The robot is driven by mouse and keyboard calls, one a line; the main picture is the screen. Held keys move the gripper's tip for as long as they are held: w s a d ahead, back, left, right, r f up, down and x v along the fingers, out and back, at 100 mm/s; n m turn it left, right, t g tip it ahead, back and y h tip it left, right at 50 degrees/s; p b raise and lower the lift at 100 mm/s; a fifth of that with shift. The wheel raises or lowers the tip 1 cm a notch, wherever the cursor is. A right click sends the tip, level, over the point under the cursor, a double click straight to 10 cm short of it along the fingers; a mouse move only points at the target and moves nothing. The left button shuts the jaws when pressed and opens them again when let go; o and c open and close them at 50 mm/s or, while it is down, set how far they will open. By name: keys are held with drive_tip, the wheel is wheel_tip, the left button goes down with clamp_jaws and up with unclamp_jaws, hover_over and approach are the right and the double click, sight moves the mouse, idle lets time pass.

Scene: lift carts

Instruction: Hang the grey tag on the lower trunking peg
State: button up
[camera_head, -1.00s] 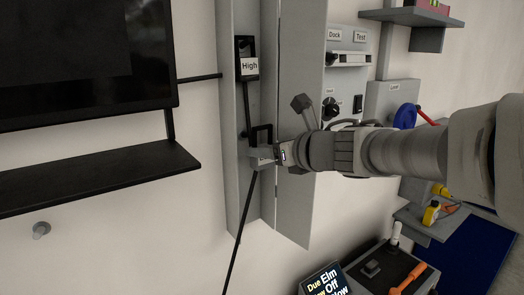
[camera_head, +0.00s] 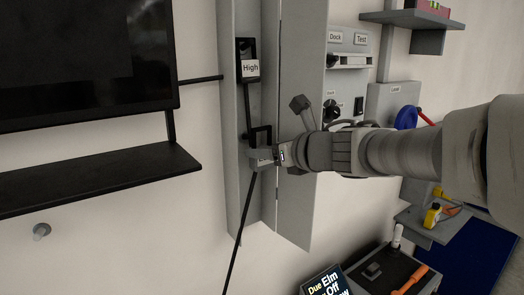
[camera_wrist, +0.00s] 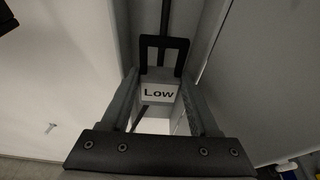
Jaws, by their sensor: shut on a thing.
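The grey tag (camera_head: 262,158) is a small grey block with a black loop standing above it. My gripper (camera_head: 270,156) is shut on it inside the open grey trunking (camera_head: 235,130). In the wrist view, the black loop (camera_wrist: 148,52) is upright beyond the fingertips, and a white label reading "Low" (camera_wrist: 159,93) faces me between the fingers. The lower peg itself is not clear, so I cannot tell whether the loop is around it. Higher in the trunking is a black loop with a white "High" label (camera_head: 250,68).
A black cable (camera_head: 237,230) runs down the trunking. The trunking's grey cover (camera_head: 302,70) stands close on the right, beside my wrist. A black screen (camera_head: 80,60) and shelf (camera_head: 90,178) are on the left. A control panel (camera_head: 345,70) is behind my arm.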

sight(243, 149)
drive_tip(key=shift+w+a, duration=0.1)
drive_tip(key=shift+w, duration=0.05)
drive_tip(key=shift+w+a, duration=0.65)
drive_tip(key=shift+w, duration=0.35)
drive_tip(key=shift+w+a, duration=0.65)
drive_tip(key=shift+w, duration=0.3)
drive_tip(key=shift+w+a+r, duration=0.1)
drive_tip(key=shift+w+a, duration=0.05)
drive_tip(key=shift+w, duration=0.05)
drive_tip(key=shift+w+a+r, duration=0.1)
drive_tip(key=shift+r, duration=0.1)
drive_tip(key=shift+f+b, duration=0.3)
drive_tip(key=shift+b, duration=0.2)
drive_tip(key=shift+w+a+f, duration=0.1)
drive_tip(key=shift+a+f, duration=0.1)
drive_tip(key=shift+f, duration=0.2)
drive_tip(key=shift+f+b, duration=0.3)
drive_tip(key=shift+b, duration=0.2)
